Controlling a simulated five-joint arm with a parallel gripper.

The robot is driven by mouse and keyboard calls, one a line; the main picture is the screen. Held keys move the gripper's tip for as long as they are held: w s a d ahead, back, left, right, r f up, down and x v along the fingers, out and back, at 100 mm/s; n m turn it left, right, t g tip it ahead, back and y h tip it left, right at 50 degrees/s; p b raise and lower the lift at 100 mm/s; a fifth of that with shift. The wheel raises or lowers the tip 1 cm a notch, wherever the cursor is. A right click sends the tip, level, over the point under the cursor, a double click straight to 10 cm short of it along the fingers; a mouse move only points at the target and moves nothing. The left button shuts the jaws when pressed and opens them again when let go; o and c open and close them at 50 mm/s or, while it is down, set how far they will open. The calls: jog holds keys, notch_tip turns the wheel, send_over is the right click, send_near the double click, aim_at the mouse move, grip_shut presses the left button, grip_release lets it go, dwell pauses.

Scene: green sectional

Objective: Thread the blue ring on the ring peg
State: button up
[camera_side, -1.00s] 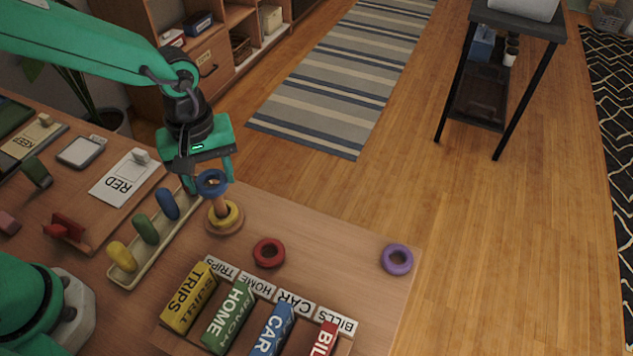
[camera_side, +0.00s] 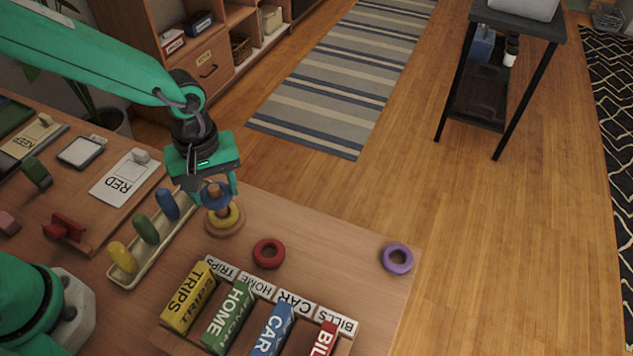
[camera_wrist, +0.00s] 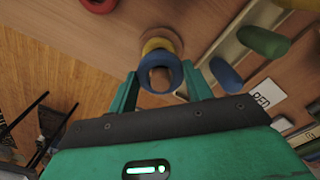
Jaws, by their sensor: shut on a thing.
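My gripper (camera_side: 216,193) is shut on the blue ring (camera_side: 214,200), with a finger on each side of it. The wooden ring peg (camera_side: 239,230) stands on its round base near the table's far edge. A yellow ring (camera_side: 229,219) sits low around the peg. The blue ring is at the peg's upper part, above the yellow ring, and the peg's top appears to show within its hole. In the wrist view the blue ring (camera_wrist: 147,82) is between my fingertips (camera_wrist: 160,80), with tan wood inside its hole and the yellow ring (camera_wrist: 160,42) beyond it.
A red ring (camera_side: 268,264) and a purple ring (camera_side: 408,267) lie loose on the table. A tray with yellow, green and blue pegs (camera_side: 146,229) stands close to the left of the ring peg. Labelled blocks (camera_side: 228,312) stand in a holder in front.

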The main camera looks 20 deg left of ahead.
aim_at(218, 199)
jog(key=shift+f, duration=1.75)
jog(key=shift+f, duration=0.1)
jog(key=o, duration=1)
jog(key=shift+r, duration=3.9)
jog(key=shift+a, duration=0.1)
